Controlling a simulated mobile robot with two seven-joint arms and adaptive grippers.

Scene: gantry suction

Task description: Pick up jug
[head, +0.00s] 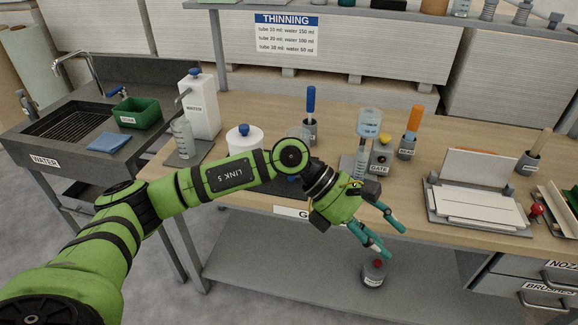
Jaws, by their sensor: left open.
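A clear vessel that looks like the jug (182,139) stands upright on a grey pad under the tap of the white WATER dispenser (200,105), at the left of the wooden bench. My left gripper (391,238) has its teal fingers apart, with nothing between them. It hangs over the bench's front edge, well to the right of the jug and apart from it. My left arm crosses in front of the bench and hides part of its front. My right gripper is not in view.
The sink (75,125) with a green bin (137,113) adjoins the bench at left. A white pot with a blue knob (243,145), the GATE unit (381,160) and brush holders stand along the bench (265,110). A small dark container (374,273) sits below.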

